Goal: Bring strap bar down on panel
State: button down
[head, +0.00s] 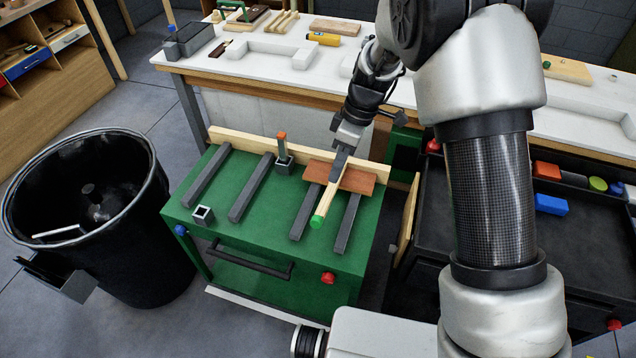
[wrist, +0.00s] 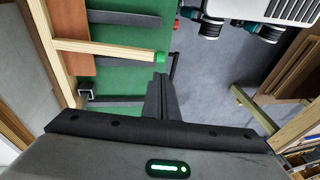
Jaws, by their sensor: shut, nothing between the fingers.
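The strap bar (head: 328,196) is a light wooden bar with a green end. It reaches forward over the reddish-brown panel (head: 357,180), with its green end past the panel's front edge. In the wrist view the strap bar (wrist: 105,50) crosses the panel (wrist: 73,18) from the wooden rail at left. I cannot tell whether the bar touches the panel. The panel lies across dark grey bars on the green bench. My gripper (head: 341,163) is above the bar's rear part in the head view. Its fingers (wrist: 160,84) are shut and empty, apart from the green end in the wrist view.
A black bin (head: 150,225) stands left. A white worktable (head: 230,75) runs behind. A dark tray (head: 480,205) with coloured blocks lies right.

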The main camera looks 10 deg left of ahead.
aim_at(320, 222)
jog(key=x, duration=0.7)
jog(key=p+x, duration=0.1)
jog(key=x, duration=0.6)
jog(key=shift+s, duration=0.25)
jog(key=b+x, duration=0.2)
jog(key=b, duration=0.1)
jog(key=d+b+x, duration=0.1)
jog(key=b+x, duration=0.2)
jog(key=shift+s+f, duration=0.15)
jog(key=shift+s, duration=0.05)
jog(key=shift+r+p, duration=0.3)
jog(key=shift+r, duration=0.25)
jog(key=s+v, duration=0.2)
jog(key=v, duration=1.1)
jog(key=shift+p, duration=0.4)
jog(key=shift+r, duration=0.25)
